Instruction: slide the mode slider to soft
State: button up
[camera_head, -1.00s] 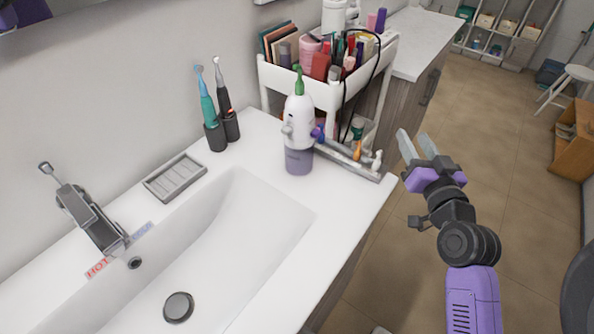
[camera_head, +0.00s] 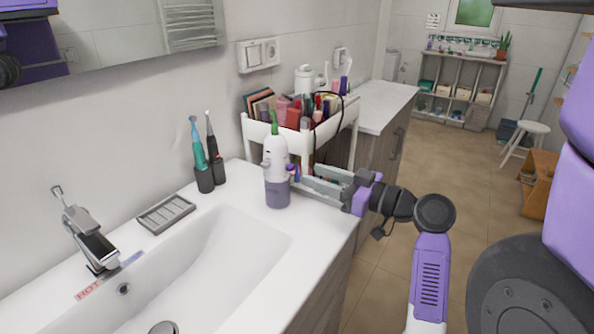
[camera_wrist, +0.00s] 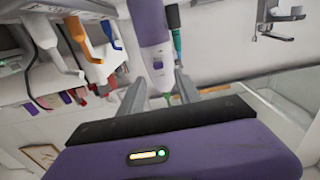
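A white and purple oral-care device (camera_head: 276,158) with a green tip stands upright at the counter's right end, beyond the sink. The same device (camera_wrist: 149,22) hangs upside down in the wrist view. A small purple patch on its white body, which looks like the mode slider (camera_wrist: 158,66), faces my gripper; its setting and labels are too small to read. My gripper (camera_head: 312,180) is open and empty, to the right of the device. In the wrist view its fingers (camera_wrist: 160,82) stand apart, one on each side of the slider's line; I cannot tell whether they touch the device.
Two electric toothbrushes (camera_head: 200,165) stand behind the sink (camera_head: 205,265), near a grey soap dish (camera_head: 166,214) and the faucet (camera_head: 88,240). A white cart (camera_head: 325,132) full of cosmetics is behind the device. Coloured nozzles (camera_wrist: 85,45) are close at left in the wrist view.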

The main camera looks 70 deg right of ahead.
aim_at(293, 167)
jog(key=shift+p+x, duration=0.35)
jog(key=shift+x, duration=2.4)
jog(key=shift+d, duration=0.1)
grip_shut()
